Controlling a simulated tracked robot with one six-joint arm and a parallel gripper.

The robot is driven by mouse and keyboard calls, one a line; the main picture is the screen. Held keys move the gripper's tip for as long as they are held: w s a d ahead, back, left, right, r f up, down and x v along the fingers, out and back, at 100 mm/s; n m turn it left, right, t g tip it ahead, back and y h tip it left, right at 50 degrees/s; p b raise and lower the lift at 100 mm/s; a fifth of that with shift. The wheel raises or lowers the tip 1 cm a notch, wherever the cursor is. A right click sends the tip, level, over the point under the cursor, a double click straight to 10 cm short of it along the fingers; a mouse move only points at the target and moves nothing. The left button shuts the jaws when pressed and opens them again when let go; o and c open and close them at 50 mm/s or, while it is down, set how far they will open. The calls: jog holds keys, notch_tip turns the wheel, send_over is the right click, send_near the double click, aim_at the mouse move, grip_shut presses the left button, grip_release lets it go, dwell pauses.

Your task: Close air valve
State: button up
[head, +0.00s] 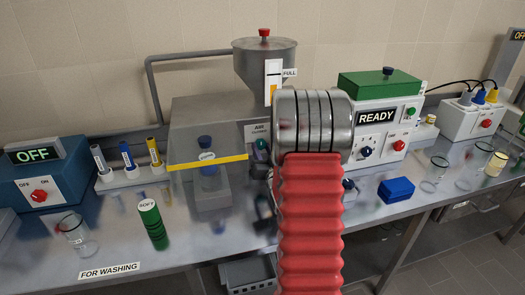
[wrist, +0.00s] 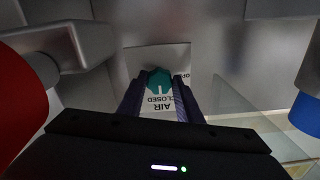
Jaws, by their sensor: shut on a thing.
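The air valve is a teal knob (wrist: 159,79) on a grey wall, above a white label (wrist: 159,106) reading AIR and CLOSED, upside down in the wrist view. Part of another word starting with OP shows at the label's right. The white mark on the knob points down toward CLOSED. My gripper (wrist: 158,92) is shut on the knob, with one dark finger on each side. In the head view, the knob (head: 262,145) shows beside my arm, below the AIR plate (head: 257,132); my arm hides much of that area.
A funnel (head: 262,62) marked FULL stands above the grey machine. A clear guard with a yellow edge (head: 207,162) stands left of the valve. A white READY box (head: 400,110) is to the right. A green SOFT cylinder (head: 151,225) and glass beaker (head: 78,236) stand at front left.

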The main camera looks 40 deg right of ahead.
jog(key=shift+f, duration=0.15)
jog(key=o, duration=1)
jog(key=shift+o, duration=0.2)
jog(key=shift+s, duration=0.1)
jog(key=v, duration=1.3)
jog(key=shift+s+a, duration=0.2)
jog(key=shift+s, duration=0.1)
